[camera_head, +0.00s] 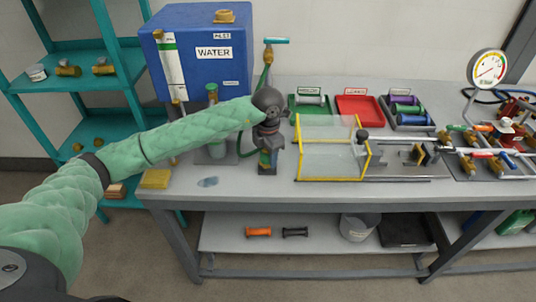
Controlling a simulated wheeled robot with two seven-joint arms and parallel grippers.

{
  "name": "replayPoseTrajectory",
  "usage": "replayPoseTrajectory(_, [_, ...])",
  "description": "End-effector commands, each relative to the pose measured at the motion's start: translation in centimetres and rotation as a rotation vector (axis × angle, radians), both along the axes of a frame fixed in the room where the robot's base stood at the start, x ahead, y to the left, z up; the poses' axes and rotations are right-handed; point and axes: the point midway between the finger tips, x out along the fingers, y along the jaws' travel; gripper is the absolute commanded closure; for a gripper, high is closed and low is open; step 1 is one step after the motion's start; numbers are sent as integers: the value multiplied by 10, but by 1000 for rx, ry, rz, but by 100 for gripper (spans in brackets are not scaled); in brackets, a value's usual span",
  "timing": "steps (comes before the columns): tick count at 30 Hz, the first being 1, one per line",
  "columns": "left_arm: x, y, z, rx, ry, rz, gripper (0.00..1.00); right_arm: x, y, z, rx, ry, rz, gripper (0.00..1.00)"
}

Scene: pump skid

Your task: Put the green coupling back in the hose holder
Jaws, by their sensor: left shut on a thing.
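My left gripper (269,146) points down over the bench, left of the yellow-framed clear guard. It is shut on a small green part, which looks like the green coupling (265,158), though the fingers hide much of it. A green hose (241,140) curves down just left of the gripper, partly behind my forearm. I cannot make out the hose holder for certain; a dark block (266,169) shows right under the gripper. Whether the coupling touches it I cannot tell. My right gripper is not in view.
A blue water tank (205,75) stands behind my left arm. The yellow-framed guard (325,150) is close on the gripper's right. A yellow sponge (155,178) and a wet patch (208,182) are at front left.

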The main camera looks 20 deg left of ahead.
Motion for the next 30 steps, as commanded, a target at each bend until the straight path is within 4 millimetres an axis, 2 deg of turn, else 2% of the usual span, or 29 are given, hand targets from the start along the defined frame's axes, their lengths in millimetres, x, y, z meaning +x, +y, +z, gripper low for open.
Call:
replayPoseTrajectory(7, [0, 0, -1, 1, 1, 0, 85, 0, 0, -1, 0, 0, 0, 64])
replayPoseTrajectory(8, [0, 0, -1, 1, 1, 0, 55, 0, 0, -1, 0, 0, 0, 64])
replayPoseTrajectory(11, [0, 0, -1, 0, 0, 0, 36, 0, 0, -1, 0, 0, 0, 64])
replayPoseTrajectory(12, [0, 0, -1, 0, 0, 0, 32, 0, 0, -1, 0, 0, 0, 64])
replayPoseTrajectory(23, [0, 0, 3, 0, 0, 0, 32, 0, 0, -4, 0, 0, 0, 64])
replayPoseTrajectory(30, [1, 0, 36, 0, -4, 0, 32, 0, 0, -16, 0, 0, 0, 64])
